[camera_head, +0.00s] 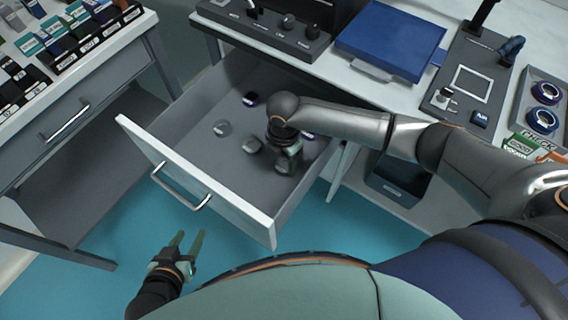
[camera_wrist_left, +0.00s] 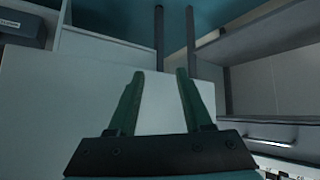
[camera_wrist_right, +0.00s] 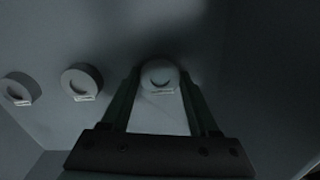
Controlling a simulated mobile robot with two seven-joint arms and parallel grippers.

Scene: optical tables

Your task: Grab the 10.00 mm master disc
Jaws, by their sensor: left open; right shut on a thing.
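Several small round discs lie in the open grey drawer, among them a pale disc (camera_head: 221,128), a grey disc (camera_head: 252,145) and a dark disc (camera_head: 250,99). My right gripper (camera_head: 285,160) reaches down into the drawer. In the right wrist view a light grey disc (camera_wrist_right: 159,74) with a small label sits between its fingertips, and the fingers are shut on it. Two more discs (camera_wrist_right: 81,81) (camera_wrist_right: 20,88) lie to its left. The labels are too small to read, so I cannot tell which is 10.00 mm. My left gripper (camera_head: 186,246) is open and empty outside the drawer.
The drawer front (camera_head: 190,165) with its handle stands pulled out. A blue box (camera_head: 392,38) and a grey panel (camera_head: 470,80) are on the table above. A tray with blue rings (camera_head: 543,105) is at the right. Another cabinet (camera_head: 75,95) stands left.

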